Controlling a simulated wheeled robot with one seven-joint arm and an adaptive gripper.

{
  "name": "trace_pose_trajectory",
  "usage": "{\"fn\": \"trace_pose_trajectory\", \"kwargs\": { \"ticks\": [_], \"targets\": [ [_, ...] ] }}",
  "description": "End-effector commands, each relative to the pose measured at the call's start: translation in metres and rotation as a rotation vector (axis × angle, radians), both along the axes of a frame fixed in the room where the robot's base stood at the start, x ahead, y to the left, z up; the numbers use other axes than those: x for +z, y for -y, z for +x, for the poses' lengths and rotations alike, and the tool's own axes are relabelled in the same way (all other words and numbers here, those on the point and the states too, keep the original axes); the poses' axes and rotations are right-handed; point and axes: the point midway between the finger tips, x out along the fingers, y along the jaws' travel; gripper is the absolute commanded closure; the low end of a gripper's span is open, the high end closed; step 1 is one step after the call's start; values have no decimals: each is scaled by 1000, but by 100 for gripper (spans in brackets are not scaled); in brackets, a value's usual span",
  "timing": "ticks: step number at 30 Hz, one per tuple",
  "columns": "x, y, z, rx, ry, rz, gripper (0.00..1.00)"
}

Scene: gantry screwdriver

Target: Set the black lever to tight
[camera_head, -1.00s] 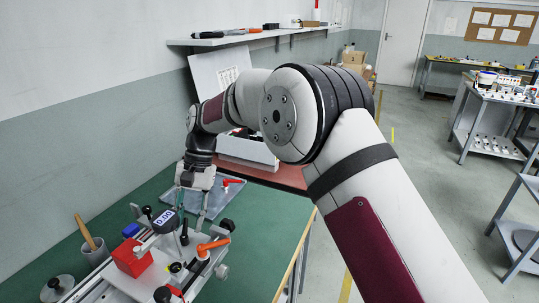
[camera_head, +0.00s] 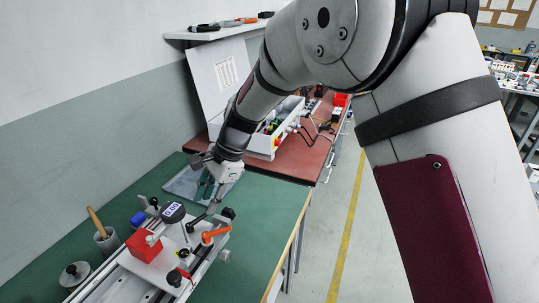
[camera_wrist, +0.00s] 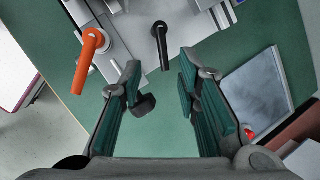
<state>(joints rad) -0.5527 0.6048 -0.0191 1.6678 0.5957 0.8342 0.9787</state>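The black lever (camera_wrist: 161,45) shows in the wrist view on the metal fixture, its free end pointing toward my gripper (camera_wrist: 159,68). The two green-padded fingers are open, one on each side of the lever's free end, with gaps on both sides. I cannot tell the height between fingertips and lever. In the head view my gripper (camera_head: 208,198) is above the far end of the fixture (camera_head: 140,270), and the lever is hard to make out there. An orange lever (camera_wrist: 88,55) sits left of the black one; it also shows in the head view (camera_head: 215,233).
A black knob (camera_wrist: 143,105) lies near the left finger. A grey tray (camera_wrist: 258,92) is on the green table (camera_head: 262,235) to the right. The fixture carries a red block (camera_head: 143,245) and a dial display (camera_head: 173,211). The table's right side is clear.

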Motion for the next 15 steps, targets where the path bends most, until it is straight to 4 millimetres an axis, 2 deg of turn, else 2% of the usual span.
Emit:
{"fn": "trace_pose_trajectory", "kwargs": {
  "ticks": [3, 13, 15],
  "targets": [
    [22, 9, 3, -1, 3, 3, 70],
    [75, 34, 9, 1, 3, 1, 70],
    [84, 43, 5, 9, 20, -2, 70]
  ]
}}
